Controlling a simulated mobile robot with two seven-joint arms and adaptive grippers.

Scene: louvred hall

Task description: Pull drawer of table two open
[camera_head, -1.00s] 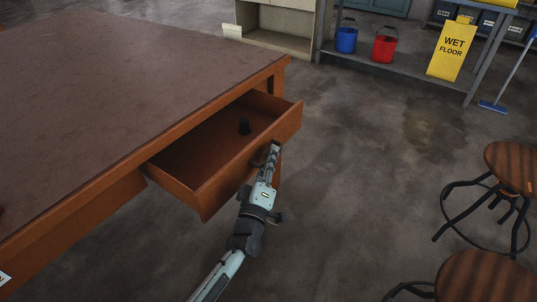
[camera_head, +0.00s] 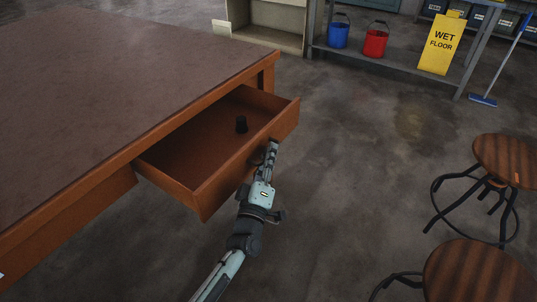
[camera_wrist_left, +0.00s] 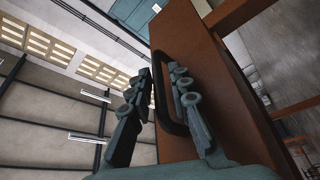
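The wooden table (camera_head: 120,75) has a brown top and fills the left of the head view. My left gripper (camera_head: 272,150) is at the drawer's front. In the left wrist view, the fingers of my left gripper (camera_wrist_left: 161,80) lie on either side of the dark loop handle (camera_wrist_left: 160,105), one finger inside the loop, closed in around the bar. The drawer front (camera_wrist_left: 205,75) is right behind it. My right gripper is in neither view.
Two round wooden stools (camera_head: 505,160) (camera_head: 475,272) stand at the right. A shelf at the back holds a blue bucket (camera_head: 338,36), a red bucket (camera_head: 375,43) and a yellow wet-floor sign (camera_head: 441,45). The floor (camera_head: 350,170) between table and stools is clear.

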